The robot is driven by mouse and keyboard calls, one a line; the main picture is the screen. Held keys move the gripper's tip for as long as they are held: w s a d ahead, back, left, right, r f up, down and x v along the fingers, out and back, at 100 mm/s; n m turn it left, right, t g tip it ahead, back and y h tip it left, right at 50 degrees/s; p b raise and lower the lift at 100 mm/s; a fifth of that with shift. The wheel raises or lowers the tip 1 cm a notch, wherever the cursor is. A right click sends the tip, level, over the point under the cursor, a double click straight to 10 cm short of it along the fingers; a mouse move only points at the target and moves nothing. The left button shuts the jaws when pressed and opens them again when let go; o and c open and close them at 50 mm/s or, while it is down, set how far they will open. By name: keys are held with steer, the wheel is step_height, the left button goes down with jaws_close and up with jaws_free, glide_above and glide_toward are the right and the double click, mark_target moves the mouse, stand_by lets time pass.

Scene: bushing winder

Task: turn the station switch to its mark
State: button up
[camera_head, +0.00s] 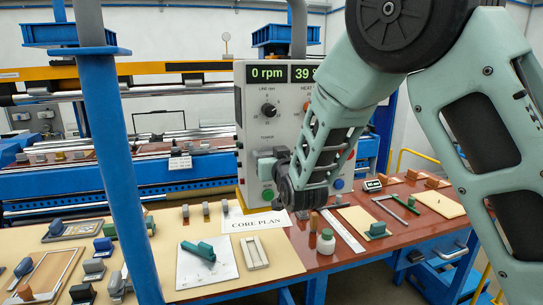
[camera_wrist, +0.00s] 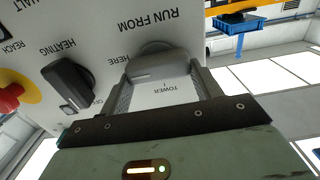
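The station switch (camera_wrist: 160,66) is a grey knob on the white control panel, under the upside-down words RUN FROM HERE in the wrist view. The word TOWER shows between my fingers, just below the knob. My gripper (camera_wrist: 163,80) has one finger on each side of the knob, and both fingers appear to touch it. In the head view my gripper (camera_head: 267,168) is against the lower front of the control panel (camera_head: 252,132), and it hides most of the switch. The switch's pointer and mark cannot be made out.
The black HEATING knob (camera_wrist: 69,84) and a red button on yellow (camera_wrist: 14,92) are close beside my gripper. The panel has green displays (camera_head: 268,73) and a dial (camera_head: 268,110). A blue post (camera_head: 122,180) stands left.

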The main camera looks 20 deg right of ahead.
steer(key=shift+n+b, duration=0.3)
steer(key=n+b, duration=0.1)
steer(key=n, duration=0.4)
steer(key=n+b, duration=0.1)
steer(key=n, duration=0.5)
steer(key=a+f+n+b, duration=0.1)
steer(key=n, duration=0.5)
steer(key=shift+f, duration=0.1)
steer(key=shift+n, duration=0.3)
stand_by(0.4)
steer(key=o, duration=1)
steer(key=shift+s, duration=0.15)
